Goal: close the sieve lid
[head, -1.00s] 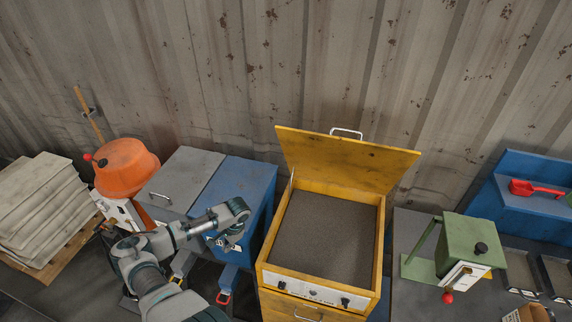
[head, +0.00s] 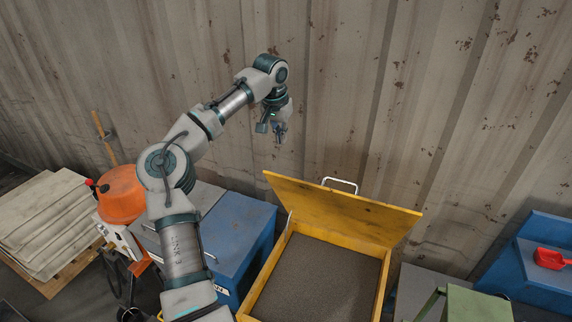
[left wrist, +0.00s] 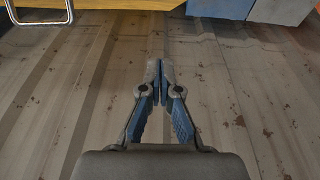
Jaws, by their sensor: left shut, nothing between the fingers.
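The sieve is a yellow box with a dark grey mesh bed (head: 318,275). Its yellow lid (head: 335,210) stands open, tilted up at the back, with a metal handle (head: 340,184) on its top edge. My left gripper (head: 281,140) is raised above and a little left of the lid, in front of the wall. In the left wrist view its fingers (left wrist: 160,80) are shut and empty, with the lid's handle (left wrist: 40,12) at the top left, apart from them. My right gripper is not in view.
A grey and blue cabinet (head: 235,235) stands left of the sieve, with an orange drum (head: 120,192) and stacked slabs (head: 45,222) beyond. A green machine (head: 475,303) and a blue shelf with a red scoop (head: 550,258) are at right. The corrugated wall (head: 400,110) closes the back.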

